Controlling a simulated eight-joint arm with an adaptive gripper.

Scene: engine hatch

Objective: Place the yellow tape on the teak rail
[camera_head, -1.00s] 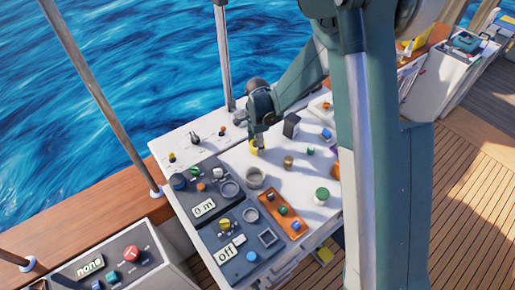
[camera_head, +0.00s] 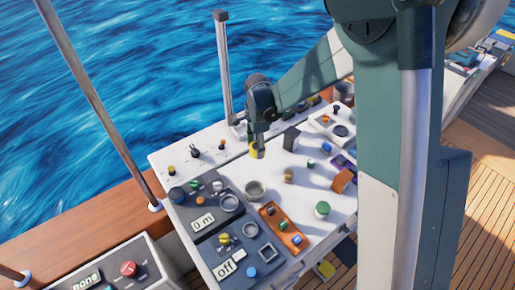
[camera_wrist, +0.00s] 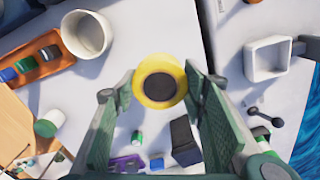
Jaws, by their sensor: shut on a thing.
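The yellow tape (camera_head: 257,152) is a short round roll. My gripper (camera_head: 257,138) is shut on it, over the back part of the white console top. In the wrist view the tape (camera_wrist: 144,95) shows a dark centre, with one finger of my gripper (camera_wrist: 160,82) on each side. I cannot tell whether the tape touches the console top. The teak rail (camera_head: 85,228) is the brown wooden edge at the left, between the water and the consoles. My gripper and the tape are to its right, apart from it.
A light cup (camera_head: 256,191) stands in front of the tape, and a black box (camera_head: 290,138) is to its right. An orange tray (camera_head: 273,223) and several knobs crowd the console. A metal post (camera_head: 100,110) rises from the rail. The rail's top left of the post looks bare.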

